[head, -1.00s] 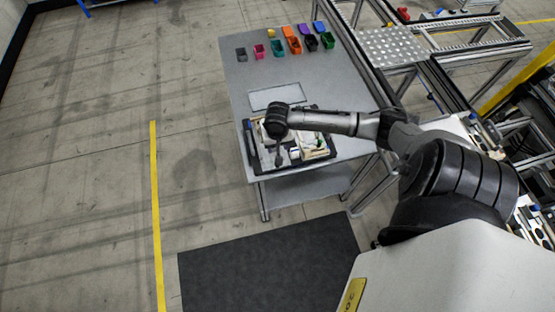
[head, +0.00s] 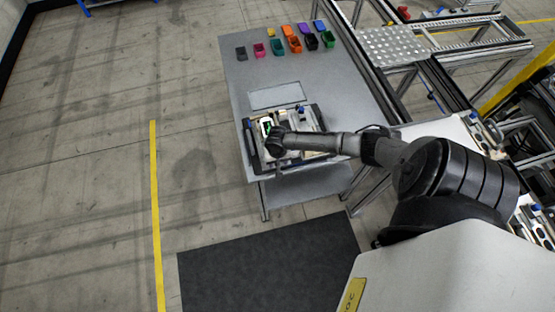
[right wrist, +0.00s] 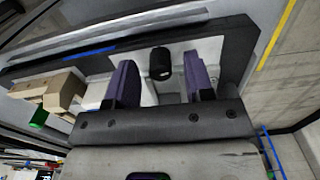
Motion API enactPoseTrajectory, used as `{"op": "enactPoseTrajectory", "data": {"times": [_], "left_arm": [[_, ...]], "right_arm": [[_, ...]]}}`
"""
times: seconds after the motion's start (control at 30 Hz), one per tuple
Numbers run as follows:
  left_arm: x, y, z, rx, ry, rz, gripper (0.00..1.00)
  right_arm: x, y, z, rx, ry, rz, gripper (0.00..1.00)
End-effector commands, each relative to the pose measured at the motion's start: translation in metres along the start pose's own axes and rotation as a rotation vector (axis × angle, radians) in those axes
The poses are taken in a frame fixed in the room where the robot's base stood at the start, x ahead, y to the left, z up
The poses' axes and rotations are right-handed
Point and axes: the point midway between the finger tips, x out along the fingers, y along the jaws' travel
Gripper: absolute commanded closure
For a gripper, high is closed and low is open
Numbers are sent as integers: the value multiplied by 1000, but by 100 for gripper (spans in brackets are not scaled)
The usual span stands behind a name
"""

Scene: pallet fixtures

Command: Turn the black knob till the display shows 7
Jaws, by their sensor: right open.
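The black knob (right wrist: 160,64) shows in the right wrist view as a short dark cylinder in front of a pale surface. My right gripper (right wrist: 159,78) is open, with one purple finger on each side of the knob and visible gaps to both. In the head view my right gripper (head: 279,165) is over the front part of the pallet fixture (head: 249,146), and the knob is hidden. A small white device with a green patch (head: 267,126) sits on the fixture; I cannot tell whether it is the display, and no digit is readable. My left gripper is not in view.
The fixture lies on a grey table (head: 245,80) near its front edge. A flat light panel (head: 277,96) lies behind it, and several coloured bins (head: 278,47) stand at the back. In the wrist view, beige blocks (right wrist: 62,92) sit left of the fingers.

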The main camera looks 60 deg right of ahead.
Motion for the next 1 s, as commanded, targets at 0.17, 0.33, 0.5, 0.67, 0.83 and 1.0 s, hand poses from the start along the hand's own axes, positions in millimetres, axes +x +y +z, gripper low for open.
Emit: {"op": "enactPoseTrajectory", "data": {"times": [0.17, 0.33, 0.5, 0.67, 0.83, 1.0], "left_arm": [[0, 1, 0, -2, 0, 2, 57], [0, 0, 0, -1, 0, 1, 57], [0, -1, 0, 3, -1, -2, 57], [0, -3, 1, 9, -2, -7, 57], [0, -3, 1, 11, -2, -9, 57], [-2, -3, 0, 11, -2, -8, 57]], "right_arm": [[1, 0, 0, 0, 0, 0, 52], [1, 0, 0, 0, 0, 0, 58], [1, 0, 0, 0, 0, 0, 74], [0, 0, 0, 0, 0, 0, 89], [0, 0, 0, 0, 0, 0, 100], [0, 0, 0, -20, 0, 0, 100]]}}
